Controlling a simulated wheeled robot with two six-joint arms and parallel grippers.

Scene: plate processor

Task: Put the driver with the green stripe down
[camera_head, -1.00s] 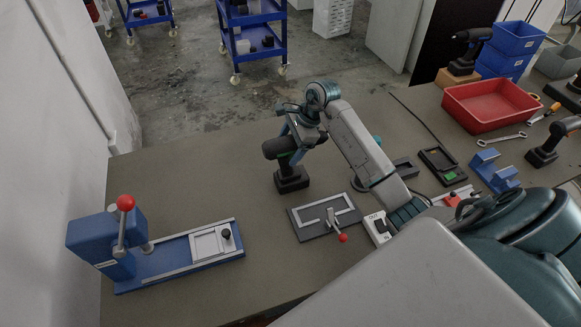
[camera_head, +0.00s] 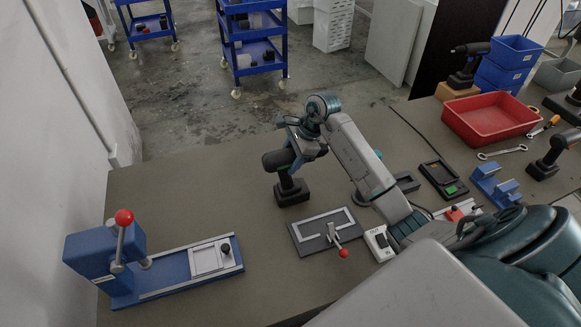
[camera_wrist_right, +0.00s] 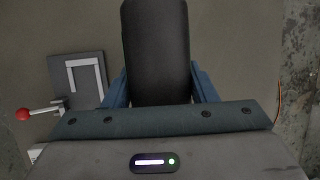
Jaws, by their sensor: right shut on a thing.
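The driver with the green stripe (camera_head: 279,162) stands upright in the middle of the table, its black base (camera_head: 291,192) on or very near the tabletop. My right gripper (camera_head: 297,152) is shut on the driver near its top. In the right wrist view the dark driver body (camera_wrist_right: 157,50) sits between the two blue fingers (camera_wrist_right: 162,88). The exact contact of the base with the table cannot be told. My left gripper is in neither view.
A clamp fixture with a red-tipped lever (camera_head: 325,230) lies just in front of the driver. A blue press (camera_head: 105,255) stands at the left front. A red bin (camera_head: 490,117), wrenches and other drivers (camera_head: 553,152) are at the right. The table left of the driver is clear.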

